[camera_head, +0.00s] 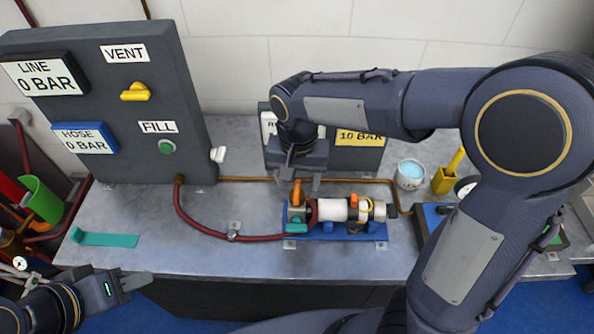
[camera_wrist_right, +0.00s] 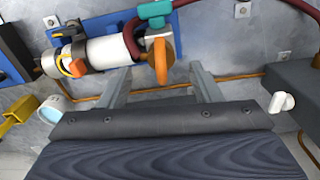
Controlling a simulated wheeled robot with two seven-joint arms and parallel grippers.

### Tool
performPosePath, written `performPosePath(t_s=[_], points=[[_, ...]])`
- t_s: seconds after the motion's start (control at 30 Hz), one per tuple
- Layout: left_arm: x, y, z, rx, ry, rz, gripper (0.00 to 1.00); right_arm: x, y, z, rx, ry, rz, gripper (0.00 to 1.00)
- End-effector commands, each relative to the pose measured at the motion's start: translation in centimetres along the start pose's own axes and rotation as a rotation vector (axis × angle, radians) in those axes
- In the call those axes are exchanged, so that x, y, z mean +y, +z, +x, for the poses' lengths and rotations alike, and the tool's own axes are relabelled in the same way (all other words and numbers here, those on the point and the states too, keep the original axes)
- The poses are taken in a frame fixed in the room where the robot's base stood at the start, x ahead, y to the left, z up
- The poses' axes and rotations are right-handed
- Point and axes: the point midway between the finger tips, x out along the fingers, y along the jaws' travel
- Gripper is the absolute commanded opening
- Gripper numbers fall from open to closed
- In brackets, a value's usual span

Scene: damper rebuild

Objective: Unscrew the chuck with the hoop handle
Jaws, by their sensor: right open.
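The orange hoop handle (camera_wrist_right: 163,62) sits beside a teal fitting (camera_wrist_right: 155,10) at the hose end of the white cylinder (camera_wrist_right: 108,53). I take this fitting with its hoop to be the chuck. In the head view the hoop (camera_head: 297,193) stands upright under my right gripper (camera_head: 300,185). In the right wrist view my right gripper (camera_wrist_right: 161,72) is open, with the hoop between the lines of its two fingers. I cannot tell whether the fingertips reach around it. My left gripper (camera_head: 140,282) is low at the left, over the bench's front edge; its jaw opening is unclear.
A grey panel (camera_head: 185,110) with a yellow VENT knob (camera_head: 135,92) and green FILL button (camera_head: 167,147) stands at left. A red hose (camera_head: 195,226) runs to the fitting. A teal strip tool (camera_head: 108,240) lies front left. A white cup (camera_head: 410,176) stands right.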

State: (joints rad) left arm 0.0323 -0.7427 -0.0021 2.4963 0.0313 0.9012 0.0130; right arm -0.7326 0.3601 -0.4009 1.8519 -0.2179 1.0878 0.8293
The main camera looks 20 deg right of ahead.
Motion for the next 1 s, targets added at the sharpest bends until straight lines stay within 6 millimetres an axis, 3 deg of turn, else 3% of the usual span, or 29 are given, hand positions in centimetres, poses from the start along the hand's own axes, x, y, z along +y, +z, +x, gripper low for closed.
performPosePath(t_s=[0.3, 0.7, 1.0], points=[[0.0, 0.0, 0.0, 0.000, 0.000, 0.000, 0.36, 0.0, 0.1, 4.4, -0.003, 0.001, -0.001, 0.58], [0.0, 0.0, 0.0, 0.000, 0.000, 0.000, 0.36, 0.0, 0.0, 5.2, -0.001, -0.002, -0.001, 0.58], [0.0, 0.0, 0.0, 0.000, 0.000, 0.000, 0.36, 0.0, 0.0, 5.1, -0.001, -0.002, -0.001, 0.18]])
